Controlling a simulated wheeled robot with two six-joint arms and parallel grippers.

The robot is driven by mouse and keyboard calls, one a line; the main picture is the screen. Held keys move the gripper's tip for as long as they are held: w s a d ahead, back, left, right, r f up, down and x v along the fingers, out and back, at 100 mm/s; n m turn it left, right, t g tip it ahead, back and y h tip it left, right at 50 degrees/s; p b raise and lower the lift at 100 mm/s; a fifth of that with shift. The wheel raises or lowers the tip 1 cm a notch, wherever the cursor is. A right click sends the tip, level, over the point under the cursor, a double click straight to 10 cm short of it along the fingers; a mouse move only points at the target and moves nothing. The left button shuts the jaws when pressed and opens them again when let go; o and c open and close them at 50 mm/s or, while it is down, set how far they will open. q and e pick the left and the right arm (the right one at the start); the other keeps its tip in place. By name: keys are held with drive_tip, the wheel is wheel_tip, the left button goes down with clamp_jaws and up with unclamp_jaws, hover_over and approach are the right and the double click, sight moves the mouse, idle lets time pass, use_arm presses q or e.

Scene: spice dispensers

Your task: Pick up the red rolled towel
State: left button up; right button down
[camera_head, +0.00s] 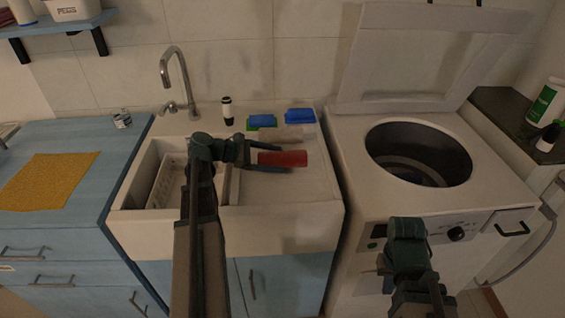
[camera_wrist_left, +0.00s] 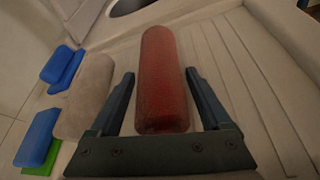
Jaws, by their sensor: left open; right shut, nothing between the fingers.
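The red rolled towel (camera_head: 283,158) lies on the ridged drainboard to the right of the sink basin. It also shows in the left wrist view (camera_wrist_left: 162,80), running lengthwise away from the gripper. My left gripper (camera_head: 272,158) is open, with one finger on each side of the towel's near end. In the left wrist view the left gripper (camera_wrist_left: 160,92) shows a gap between each finger and the towel. My right gripper (camera_head: 418,300) is low in front of the washing machine, away from the towel; its fingertips are hard to make out.
A dark bottle (camera_head: 227,110) stands by the faucet (camera_head: 176,75). The open washing machine (camera_head: 345,150) stands at the right.

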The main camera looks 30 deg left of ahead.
use_arm(q)
drive_tip(key=shift+w+d+f, duration=0.3)
drive_tip(key=shift+w+d, duration=0.15)
drive_tip(key=c, duration=1.3)
drive_tip(key=shift+o, duration=0.2)
use_arm(e)
drive_tip(key=shift+f, duration=0.25)
use_arm(q)
drive_tip(key=shift+r, duration=0.15)
use_arm(e)
drive_tip(key=shift+r, duration=0.1)
